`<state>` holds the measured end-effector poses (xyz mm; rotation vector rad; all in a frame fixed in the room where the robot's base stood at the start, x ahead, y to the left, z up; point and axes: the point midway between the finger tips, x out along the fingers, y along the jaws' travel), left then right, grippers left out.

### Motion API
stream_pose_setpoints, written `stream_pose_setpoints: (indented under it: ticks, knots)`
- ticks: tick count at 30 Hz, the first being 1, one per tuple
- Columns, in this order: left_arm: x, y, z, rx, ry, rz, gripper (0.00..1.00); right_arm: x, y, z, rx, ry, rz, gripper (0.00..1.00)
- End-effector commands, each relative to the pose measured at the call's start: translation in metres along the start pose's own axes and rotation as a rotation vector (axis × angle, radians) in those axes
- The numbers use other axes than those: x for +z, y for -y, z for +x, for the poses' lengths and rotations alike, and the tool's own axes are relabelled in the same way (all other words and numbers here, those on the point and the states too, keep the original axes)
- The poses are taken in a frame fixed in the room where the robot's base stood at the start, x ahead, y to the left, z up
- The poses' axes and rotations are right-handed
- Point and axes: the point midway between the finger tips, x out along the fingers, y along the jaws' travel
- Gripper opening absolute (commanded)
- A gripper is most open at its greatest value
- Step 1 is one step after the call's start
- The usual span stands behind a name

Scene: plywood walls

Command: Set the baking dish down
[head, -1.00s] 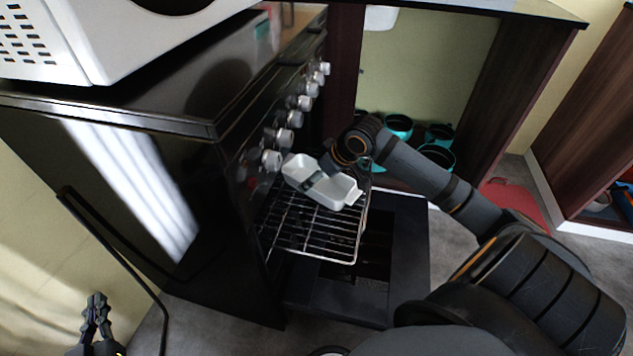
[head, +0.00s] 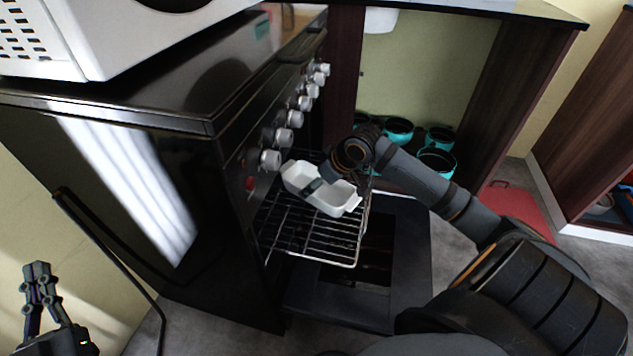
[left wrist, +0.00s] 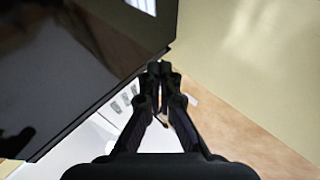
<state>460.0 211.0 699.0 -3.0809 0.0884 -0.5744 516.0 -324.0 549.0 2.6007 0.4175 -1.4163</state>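The white baking dish (head: 334,198) is over the wire oven rack (head: 312,243), near its back end by the oven front. My right gripper (head: 318,186) comes in from the right and is shut on the dish, with a dark finger across its middle. The dish looks slightly tilted; I cannot tell whether it touches the rack. My left gripper (head: 38,272) is at the lower left, away from the dish. It also shows in the left wrist view (left wrist: 160,70), where its fingertips meet with nothing between them.
The black oven (head: 140,190) has a row of knobs, and its door (head: 408,255) hangs open below the pulled-out rack. A white microwave (head: 110,40) stands on top. Teal pots (head: 398,130) sit in the open cabinet behind. The front part of the rack is bare.

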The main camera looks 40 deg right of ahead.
Motion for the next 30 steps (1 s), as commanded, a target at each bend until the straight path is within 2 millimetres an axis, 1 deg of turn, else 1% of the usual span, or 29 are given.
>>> stream_pose_setpoints:
  ticks: [2,3,5,17,19,23,26,30]
  knots:
    - [0.001,0.000,0.000,0.000,0.005,0.000,0.00,0.000,0.000,0.001,0.000,-0.002,0.000,0.28]
    - [0.002,0.000,0.000,0.000,0.009,-0.001,0.00,0.001,0.000,0.001,0.000,0.000,0.000,0.92]
    - [0.002,0.000,0.000,0.000,0.009,-0.001,0.00,0.001,0.000,0.001,0.000,0.000,0.000,1.00]
    - [0.001,0.000,-0.001,0.000,0.005,0.000,0.00,0.000,0.000,-0.001,0.000,0.000,0.000,1.00]
    - [0.009,0.000,-0.002,0.000,0.038,-0.003,0.00,0.000,0.000,-0.002,0.001,0.000,0.000,1.00]
    - [0.036,0.000,-0.009,-0.001,0.155,-0.012,0.00,-0.001,-0.001,-0.007,0.003,0.001,-0.002,1.00]
    - [0.063,-0.001,-0.019,-0.001,0.272,-0.021,0.00,0.000,-0.001,-0.012,0.004,0.001,-0.001,1.00]
    - [0.099,-0.002,-0.038,0.000,0.434,-0.034,0.00,-0.001,-0.001,-0.018,0.003,0.000,-0.002,1.00]
